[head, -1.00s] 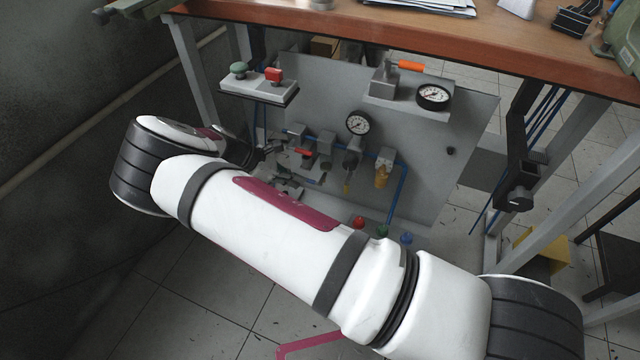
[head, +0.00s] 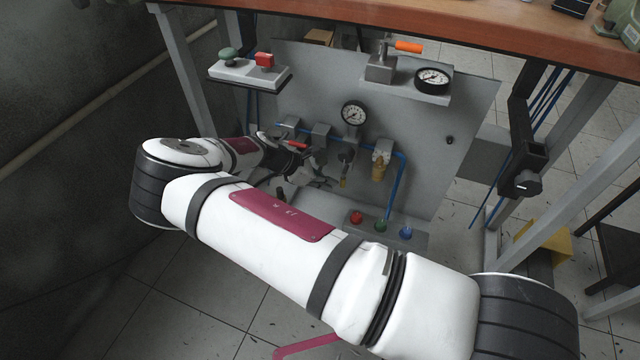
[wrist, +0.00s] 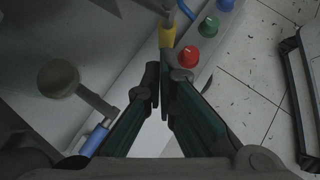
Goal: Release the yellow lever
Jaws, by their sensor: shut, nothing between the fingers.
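In the head view my gripper (head: 318,178) is beside the panel, left of the yellow tip; contact cannot be told.
Red (head: 356,218), green (head: 380,225) and blue (head: 405,232) buttons stand below. An orange-handled lever (head: 408,46) sits above. The wooden tabletop (head: 340,22) overhangs. A blue-ended part (wrist: 95,138) is at wrist-view left.

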